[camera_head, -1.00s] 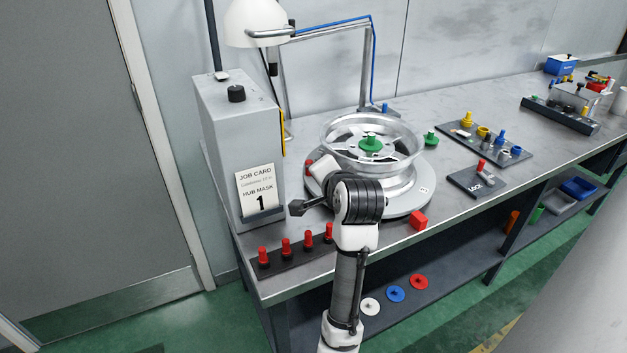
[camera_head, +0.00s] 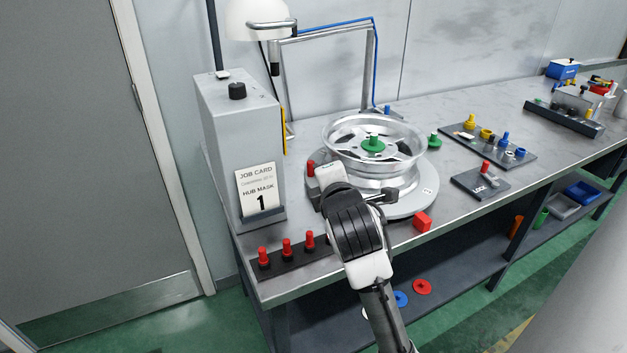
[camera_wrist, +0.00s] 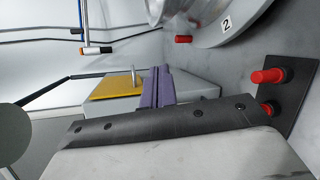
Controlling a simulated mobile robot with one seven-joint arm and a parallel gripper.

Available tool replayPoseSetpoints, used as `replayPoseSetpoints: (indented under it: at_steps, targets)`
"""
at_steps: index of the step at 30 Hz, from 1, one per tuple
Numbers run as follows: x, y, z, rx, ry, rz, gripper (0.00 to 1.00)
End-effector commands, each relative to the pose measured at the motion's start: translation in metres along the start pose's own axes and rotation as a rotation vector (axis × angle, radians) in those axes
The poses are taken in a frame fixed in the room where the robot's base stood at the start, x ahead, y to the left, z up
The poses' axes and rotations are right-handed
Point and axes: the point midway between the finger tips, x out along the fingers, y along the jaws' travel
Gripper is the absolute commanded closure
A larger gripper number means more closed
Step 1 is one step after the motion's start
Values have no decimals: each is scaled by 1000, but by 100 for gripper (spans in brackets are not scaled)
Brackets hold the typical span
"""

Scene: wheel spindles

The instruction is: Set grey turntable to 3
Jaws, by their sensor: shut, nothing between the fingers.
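The grey turntable (camera_head: 412,204) lies on the bench with a silver wheel (camera_head: 375,165) and a green hub piece (camera_head: 373,144) on it. A small white label (camera_head: 428,191) on its rim is too small to read in the head view. In the wrist view the turntable edge (camera_wrist: 208,38) is at the top right, with a label reading 2 (camera_wrist: 227,23). A red peg (camera_head: 311,167) stands beside its left edge and shows in the wrist view too (camera_wrist: 183,39). My gripper's purple fingers (camera_wrist: 158,88) are shut and empty, apart from the rim. The head view hides the fingertips.
Red pegs (camera_head: 287,247) on a dark strip line the front edge. A red cube (camera_head: 422,221) and LOCK block (camera_head: 482,182) sit at right. A lamp (camera_head: 258,20) hangs above.

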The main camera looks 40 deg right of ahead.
Motion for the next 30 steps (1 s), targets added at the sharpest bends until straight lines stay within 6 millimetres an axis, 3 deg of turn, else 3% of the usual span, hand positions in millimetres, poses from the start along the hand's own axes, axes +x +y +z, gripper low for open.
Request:
replayPoseSetpoints:
  at_steps: [9, 15, 23, 30]
  targets:
    - [-8, -39, -13, -851, 19, -10, 100]
    - [-12, -58, -21, -1192, 40, -10, 100]
    - [-4, -60, -23, -1296, 50, -7, 100]
    - [39, -58, -25, -1291, 54, -8, 100]
